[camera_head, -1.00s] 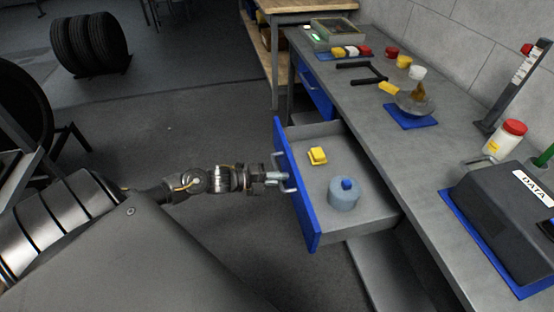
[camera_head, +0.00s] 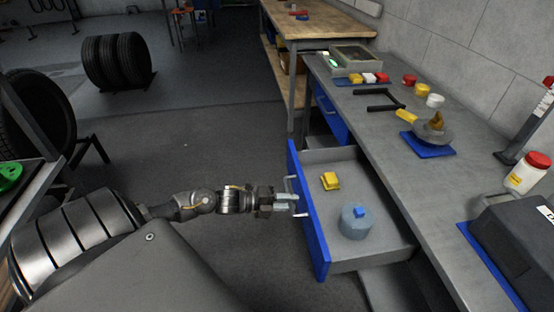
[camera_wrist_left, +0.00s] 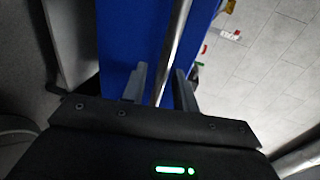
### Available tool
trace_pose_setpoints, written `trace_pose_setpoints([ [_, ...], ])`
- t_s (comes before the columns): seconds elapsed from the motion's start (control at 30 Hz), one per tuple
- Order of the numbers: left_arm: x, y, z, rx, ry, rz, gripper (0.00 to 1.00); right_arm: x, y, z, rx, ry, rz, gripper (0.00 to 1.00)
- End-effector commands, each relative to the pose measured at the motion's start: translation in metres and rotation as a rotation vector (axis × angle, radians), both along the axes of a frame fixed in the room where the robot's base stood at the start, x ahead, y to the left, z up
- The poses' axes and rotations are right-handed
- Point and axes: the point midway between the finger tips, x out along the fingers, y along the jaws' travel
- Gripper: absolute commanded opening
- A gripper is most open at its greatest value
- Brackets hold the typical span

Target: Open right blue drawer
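The right blue drawer (camera_head: 310,222) stands pulled out of the grey workbench, its inside showing. A yellow block (camera_head: 330,181) and a blue-grey round container (camera_head: 355,222) lie in it. Its silver handle (camera_head: 291,184) is on the blue front. My left gripper (camera_head: 287,202) is at this handle. In the left wrist view, the handle bar (camera_wrist_left: 175,45) runs between the two fingers (camera_wrist_left: 160,85), with gaps visible beside it, so the fingers look open around it. My right gripper is not in view.
Another blue drawer (camera_head: 329,112) farther along the bench is shut. The benchtop (camera_head: 385,140) holds a blue mat (camera_head: 428,146) with a metal part, several small jars and a dark case (camera_head: 515,240). Tyres (camera_head: 117,60) stand at the back left. The floor left of the drawer is clear.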

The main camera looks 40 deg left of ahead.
Motion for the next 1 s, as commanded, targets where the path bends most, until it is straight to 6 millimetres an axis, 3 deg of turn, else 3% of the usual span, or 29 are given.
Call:
trace_pose_setpoints([
  [0.3,-0.046,0.038,0.01,0.004,0.005,-0.001,0.29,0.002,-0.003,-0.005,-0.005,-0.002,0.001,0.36],
  [0.5,-0.067,0.055,0.017,0.001,0.003,0.0,0.29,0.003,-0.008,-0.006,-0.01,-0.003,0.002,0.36],
  [1.0,-0.076,0.063,0.021,0.001,0.0,-0.001,0.29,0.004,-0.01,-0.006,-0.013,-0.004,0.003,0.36],
])
